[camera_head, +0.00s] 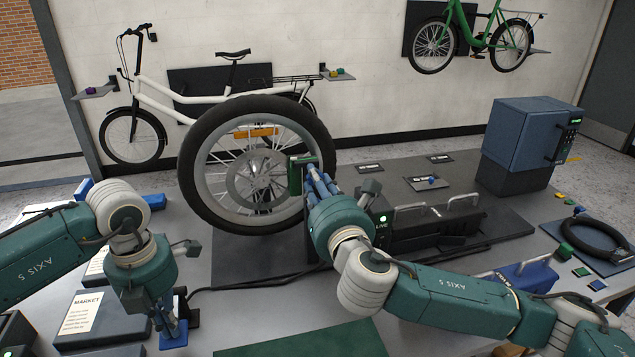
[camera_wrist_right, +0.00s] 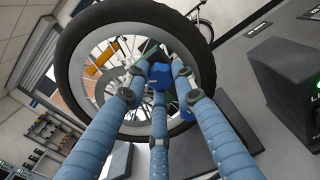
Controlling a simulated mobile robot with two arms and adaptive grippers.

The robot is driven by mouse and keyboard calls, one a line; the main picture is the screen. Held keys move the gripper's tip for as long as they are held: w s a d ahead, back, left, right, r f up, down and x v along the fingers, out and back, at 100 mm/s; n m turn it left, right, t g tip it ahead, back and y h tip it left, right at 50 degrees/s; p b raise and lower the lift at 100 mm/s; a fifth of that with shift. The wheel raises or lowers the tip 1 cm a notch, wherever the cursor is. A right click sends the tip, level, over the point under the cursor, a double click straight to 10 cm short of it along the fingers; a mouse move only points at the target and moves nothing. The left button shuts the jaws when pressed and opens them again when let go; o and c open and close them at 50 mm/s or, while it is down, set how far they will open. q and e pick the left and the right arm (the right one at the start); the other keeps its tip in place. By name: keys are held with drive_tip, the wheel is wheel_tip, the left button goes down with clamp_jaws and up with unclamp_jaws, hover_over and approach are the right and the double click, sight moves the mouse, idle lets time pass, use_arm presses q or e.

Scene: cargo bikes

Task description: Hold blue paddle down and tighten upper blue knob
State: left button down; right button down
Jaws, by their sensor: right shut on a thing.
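A large bike wheel (camera_head: 262,165) stands upright on the workbench. A green clamp or bracket (camera_head: 296,176) stands at its right side. My right gripper (camera_head: 313,178) reaches up to this bracket. In the right wrist view its three blue fingers close around a blue knob (camera_wrist_right: 158,76) in front of the wheel (camera_wrist_right: 90,75); the fingers partly hide the knob. My left gripper (camera_head: 170,318) points down at the front left of the bench. A blue piece (camera_head: 175,337), perhaps the paddle, is at its fingertips; I cannot tell whether the fingers are closed on it.
A sign reading MARKET (camera_head: 92,315) lies beside my left gripper. A black unit with a green light (camera_head: 425,225) stands right of the wheel. A blue box-shaped machine (camera_head: 530,140) is at the back right. A green mat (camera_head: 300,340) lies clear in front.

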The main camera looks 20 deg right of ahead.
use_arm(q)
drive_tip(key=shift+a, duration=0.1)
use_arm(e)
drive_tip(key=m, duration=1)
drive_tip(key=shift+d+r, duration=0.2)
idle(0.5)
drive_tip(key=c, duration=1.4)
unclamp_jaws()
drive_tip(key=shift+s+a+f, duration=0.1)
drive_tip(key=shift+f, duration=0.05)
drive_tip(key=s, duration=1.2)
